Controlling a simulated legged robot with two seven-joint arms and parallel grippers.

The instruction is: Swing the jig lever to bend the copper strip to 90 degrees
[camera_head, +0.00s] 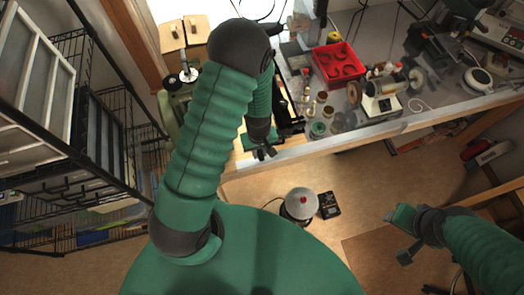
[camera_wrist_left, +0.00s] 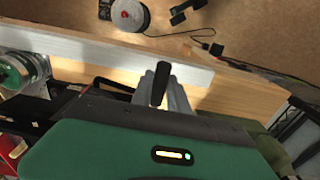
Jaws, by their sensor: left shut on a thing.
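My left gripper (camera_head: 265,152) is at the bench's front edge, under my bent green forearm. In the left wrist view its grey fingers (camera_wrist_left: 163,92) are shut on a short black handle (camera_wrist_left: 159,84), which looks like the jig lever's grip. A dark frame, perhaps part of the jig (camera_head: 286,105), shows beside the forearm and is partly covered by it. I cannot make out the copper strip or its bend angle. My right gripper (camera_head: 404,236) hangs at the lower right, away from the bench; its fingers are unclear.
A red tray (camera_head: 339,64) with dark curved pieces, small jars (camera_head: 318,129) and a bench grinder (camera_head: 383,98) stand right of the jig. A wire rack (camera_head: 90,130) fills the left. A round device (camera_head: 299,204) and a black box (camera_head: 329,205) show below the bench edge.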

